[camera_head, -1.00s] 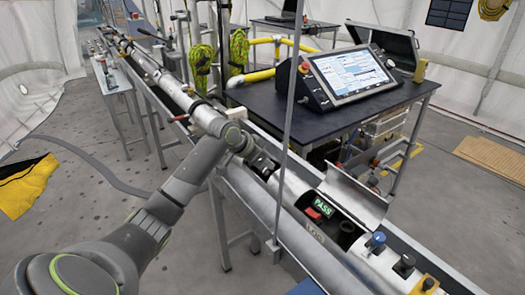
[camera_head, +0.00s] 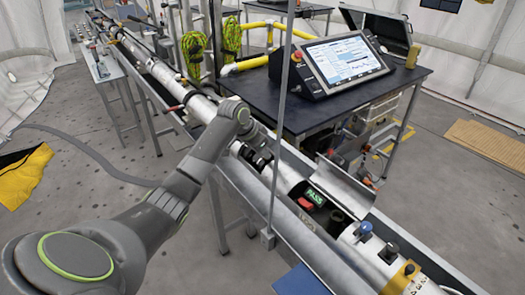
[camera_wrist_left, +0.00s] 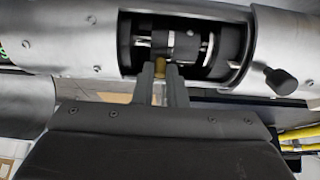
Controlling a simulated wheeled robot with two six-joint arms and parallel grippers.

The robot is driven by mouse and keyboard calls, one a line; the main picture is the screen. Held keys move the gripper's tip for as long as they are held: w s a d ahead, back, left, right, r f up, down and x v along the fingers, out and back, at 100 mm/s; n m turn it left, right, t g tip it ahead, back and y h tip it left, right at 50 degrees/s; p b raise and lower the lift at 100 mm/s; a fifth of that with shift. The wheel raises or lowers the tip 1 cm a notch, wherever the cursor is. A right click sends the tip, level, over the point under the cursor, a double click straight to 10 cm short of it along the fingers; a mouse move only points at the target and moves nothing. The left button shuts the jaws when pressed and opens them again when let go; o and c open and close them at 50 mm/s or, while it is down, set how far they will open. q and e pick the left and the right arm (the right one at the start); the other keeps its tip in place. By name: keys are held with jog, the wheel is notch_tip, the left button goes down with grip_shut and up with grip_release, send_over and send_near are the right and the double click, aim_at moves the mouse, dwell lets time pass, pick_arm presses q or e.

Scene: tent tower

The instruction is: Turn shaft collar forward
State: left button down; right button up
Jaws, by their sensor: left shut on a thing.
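My right gripper is in neither view.
The tube (camera_head: 205,108) lies in a long metal trough on legs. A black knob (camera_wrist_left: 281,80) sticks out beside the cut-out. A lit PASS sign (camera_head: 316,197) and a raised cover (camera_head: 345,186) are farther along. A thin upright pole (camera_head: 279,130) stands close by.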

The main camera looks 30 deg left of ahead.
pick_arm(q)
jog(key=c, duration=1.5)
grip_release()
jog(key=shift+w, duration=0.1)
jog(key=b+v, duration=0.2)
jog(key=v, duration=1.5)
jog(key=shift+r, duration=0.2)
